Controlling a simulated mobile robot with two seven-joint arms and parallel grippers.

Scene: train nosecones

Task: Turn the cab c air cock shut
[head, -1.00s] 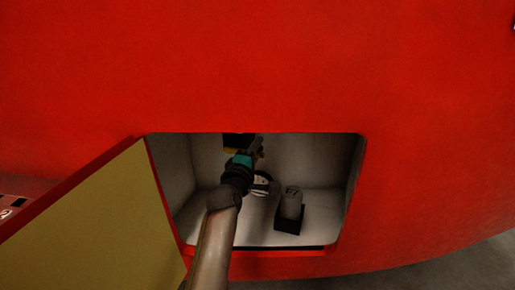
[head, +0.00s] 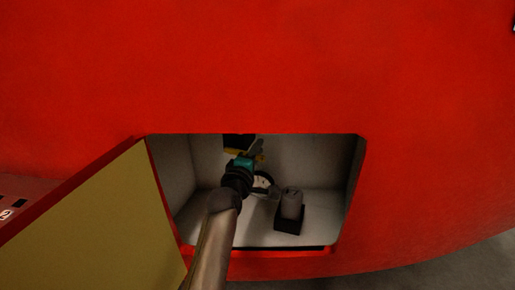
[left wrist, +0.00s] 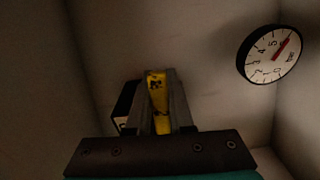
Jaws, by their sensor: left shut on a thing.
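The air cock's yellow handle (left wrist: 157,88) stands between the two fingers of my left gripper (left wrist: 158,100) in the left wrist view. The fingers are shut on it from both sides. Dark marks show on the handle; I cannot read which cab it names. In the head view my left gripper (head: 245,160) is inside the open recess, near its back wall. A little yellow (head: 231,150) shows beside it, below a dark block. My wrist and fingers hide most of the cock. My right gripper is not in view.
A round gauge (left wrist: 271,54) with a red needle is at the right in the left wrist view. A grey cylinder (head: 291,204) stands in a black holder (head: 289,222) on the recess floor. The open door (head: 95,220) is at the left of the red body (head: 260,65).

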